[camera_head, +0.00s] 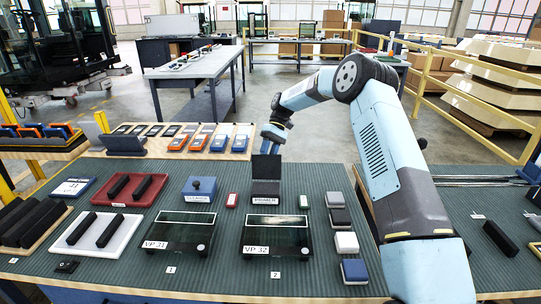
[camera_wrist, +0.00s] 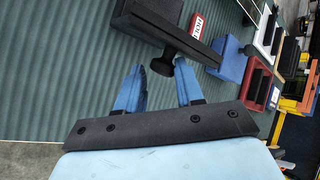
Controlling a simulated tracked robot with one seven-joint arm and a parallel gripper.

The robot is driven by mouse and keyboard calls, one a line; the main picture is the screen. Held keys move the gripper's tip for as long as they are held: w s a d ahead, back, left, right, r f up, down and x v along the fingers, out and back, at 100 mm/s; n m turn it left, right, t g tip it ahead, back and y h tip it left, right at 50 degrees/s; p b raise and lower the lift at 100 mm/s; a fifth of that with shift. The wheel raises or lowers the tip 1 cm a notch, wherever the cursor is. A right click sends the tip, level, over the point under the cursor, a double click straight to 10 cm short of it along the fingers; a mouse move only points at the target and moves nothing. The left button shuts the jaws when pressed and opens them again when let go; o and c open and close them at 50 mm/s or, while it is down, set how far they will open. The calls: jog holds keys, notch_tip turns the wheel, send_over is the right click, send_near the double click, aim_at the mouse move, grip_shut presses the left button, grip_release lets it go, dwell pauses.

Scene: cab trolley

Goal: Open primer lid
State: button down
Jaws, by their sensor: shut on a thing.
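The primer box (camera_head: 265,200) is a dark box with a white label reading PRIMER, standing on the green ribbed mat behind VP 32. Its dark lid (camera_head: 266,167) stands up steeply from the box. My gripper (camera_head: 273,134) is at the top of this raised lid. In the wrist view, the two blue fingers of my gripper (camera_wrist: 160,67) are on either side of a round black knob (camera_wrist: 160,64) on the dark lid (camera_wrist: 175,28). The gripper is shut on this knob. The inside of the box is hidden.
A blue box (camera_head: 199,186) with a knob stands to the left, with a small red block (camera_head: 232,200) between. Several small blocks (camera_head: 341,217) stand to the right.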

jog(key=shift+d+f, duration=0.55)
jog(key=shift+d, duration=0.05)
jog(key=c, duration=1.1)
grip_release()
jog(key=shift+w+f, duration=0.1)
jog(key=shift+w, duration=0.05)
jog(key=shift+o, duration=1.2)
jog(key=shift+a, duration=0.3)
jog(key=shift+a+r, duration=0.1)
jog(key=shift+r, duration=0.15)
jog(key=v, duration=1.3)
jog(key=shift+w+r, duration=0.25)
